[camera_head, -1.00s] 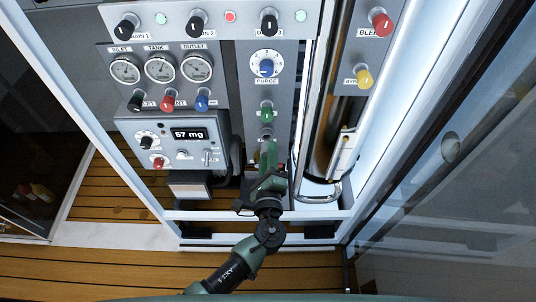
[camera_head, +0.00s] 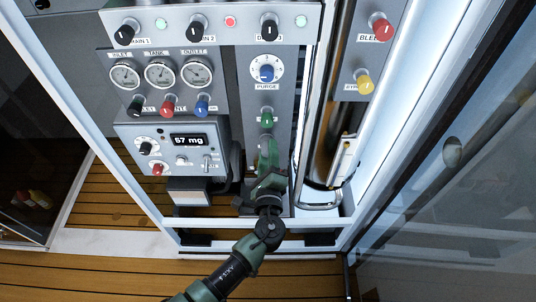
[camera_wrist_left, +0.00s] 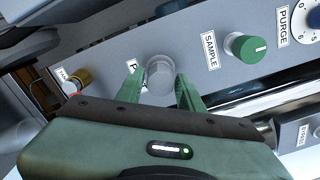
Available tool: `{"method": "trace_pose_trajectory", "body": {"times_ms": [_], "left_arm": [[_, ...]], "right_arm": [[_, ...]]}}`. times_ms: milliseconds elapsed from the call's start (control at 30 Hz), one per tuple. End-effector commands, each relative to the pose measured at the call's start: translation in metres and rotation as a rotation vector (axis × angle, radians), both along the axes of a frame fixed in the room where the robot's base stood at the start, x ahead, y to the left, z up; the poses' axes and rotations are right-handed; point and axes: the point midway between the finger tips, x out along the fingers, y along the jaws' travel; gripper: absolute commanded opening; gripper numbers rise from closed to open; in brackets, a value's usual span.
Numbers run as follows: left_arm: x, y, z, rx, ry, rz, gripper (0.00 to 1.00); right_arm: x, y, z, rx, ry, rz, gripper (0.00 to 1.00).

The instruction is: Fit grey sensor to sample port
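A grey, partly see-through cylinder (camera_wrist_left: 160,75) stands out from the panel in the left wrist view, at a label starting with P; it looks like the grey sensor at the port. My left gripper (camera_wrist_left: 160,85) has its two green fingers either side of it, with a narrow gap showing on each side. The green SAMPLE knob (camera_wrist_left: 245,46) is beside it. In the head view my left gripper (camera_head: 269,152) reaches up to the panel just below this green knob (camera_head: 266,118) and hides the cylinder. My right gripper is out of view.
A blue PURGE dial (camera_head: 267,70) is above. A shiny metal column (camera_head: 318,110) stands close on the right. A meter box (camera_head: 185,150) with a display and a pale tray (camera_head: 190,192) are on the left. A yellow-topped part (camera_wrist_left: 81,77) stands left in the wrist view.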

Motion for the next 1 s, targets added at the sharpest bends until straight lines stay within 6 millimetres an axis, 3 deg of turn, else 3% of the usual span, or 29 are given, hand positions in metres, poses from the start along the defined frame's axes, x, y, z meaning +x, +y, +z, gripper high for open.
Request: {"method": "trace_pose_trajectory", "body": {"times_ms": [400, 800, 1000], "left_arm": [[-0.004, 0.000, 0.000, -0.001, 0.000, 0.000, 0.53], [-0.065, 0.000, -0.002, -0.001, 0.002, -0.001, 0.53], [-0.078, 0.000, 0.000, 0.000, 0.000, 0.000, 0.53]], "right_arm": [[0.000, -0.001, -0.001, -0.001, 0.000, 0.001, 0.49], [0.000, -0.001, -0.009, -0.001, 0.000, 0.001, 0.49], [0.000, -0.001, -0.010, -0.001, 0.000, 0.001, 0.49]]}}
